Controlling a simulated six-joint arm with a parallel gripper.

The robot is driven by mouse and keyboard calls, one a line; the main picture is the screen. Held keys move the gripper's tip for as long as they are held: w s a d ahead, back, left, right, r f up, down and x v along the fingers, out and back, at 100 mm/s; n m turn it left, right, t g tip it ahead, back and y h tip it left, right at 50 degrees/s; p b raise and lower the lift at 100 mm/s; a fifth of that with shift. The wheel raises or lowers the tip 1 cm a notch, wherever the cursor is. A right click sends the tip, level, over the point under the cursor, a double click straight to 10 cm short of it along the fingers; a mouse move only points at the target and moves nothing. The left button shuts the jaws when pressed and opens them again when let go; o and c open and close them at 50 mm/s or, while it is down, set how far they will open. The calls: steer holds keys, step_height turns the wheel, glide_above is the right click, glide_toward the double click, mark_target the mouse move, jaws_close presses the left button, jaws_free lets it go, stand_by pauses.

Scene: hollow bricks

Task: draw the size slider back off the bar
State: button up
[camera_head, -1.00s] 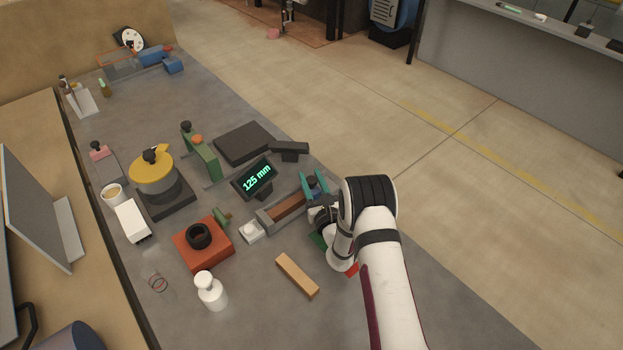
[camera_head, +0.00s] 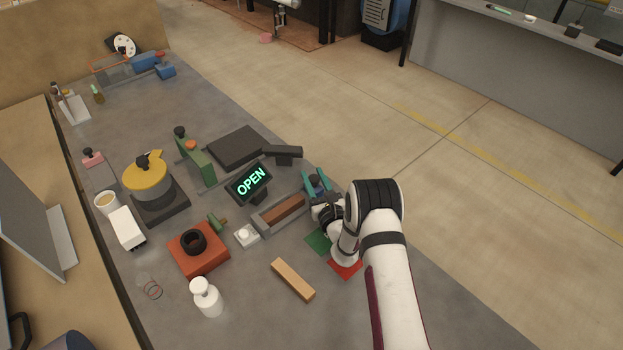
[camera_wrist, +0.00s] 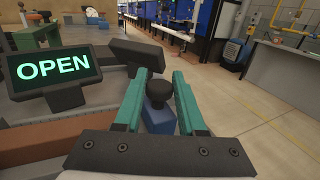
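The size slider, a blue block with a black knob (camera_wrist: 158,112), sits between the teal fingers of my gripper (camera_wrist: 160,88) in the wrist view. The fingers are closed against its sides near the knob; the exact contact is partly hidden. In the head view the slider (camera_head: 315,179) and my gripper (camera_head: 317,185) are at the right end of the grey gauge. The brown bar (camera_head: 284,208) lies in the gauge channel, apart from the slider as far as I can see. The gauge display (camera_head: 249,183) reads OPEN in green, as it also does in the wrist view (camera_wrist: 54,66).
A dark slab (camera_head: 236,146) and a black block (camera_head: 283,153) are behind the display. A green patch (camera_head: 318,241) and a red patch (camera_head: 346,267) lie beside my arm. A light wooden bar (camera_head: 293,279) lies in front. A white button box (camera_head: 245,235) is left of the gauge.

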steer(key=o, duration=0.4)
steer(key=v, duration=1.6)
steer(key=shift+w, duration=0.1)
